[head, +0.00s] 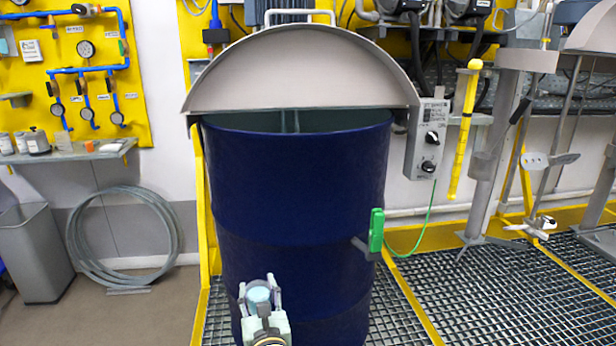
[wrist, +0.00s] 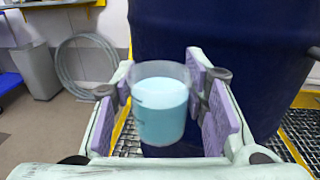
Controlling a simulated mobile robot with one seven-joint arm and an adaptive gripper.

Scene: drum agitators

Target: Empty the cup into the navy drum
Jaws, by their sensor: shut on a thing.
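The navy drum (head: 295,190) stands upright in the middle of the head view. A grey half-round lid (head: 300,75) covers the back of its top, and the front of the mouth is open. The drum also fills the top right of the wrist view (wrist: 230,30). My gripper (head: 260,295) is low in front of the drum, well below its rim. In the wrist view my gripper is shut on the cup (wrist: 161,75), which sits between the purple pads. The cup is clear, upright and holds light blue contents (wrist: 161,112). The drum's inside is mostly hidden.
A green clamp (head: 377,230) with a cable sits at the drum's right side. A grey control box (head: 427,138) and a yellow post (head: 464,130) stand to the right. A grey bin (head: 35,255) and coiled hose (head: 125,238) are at left. Metal grating (head: 470,290) lies below.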

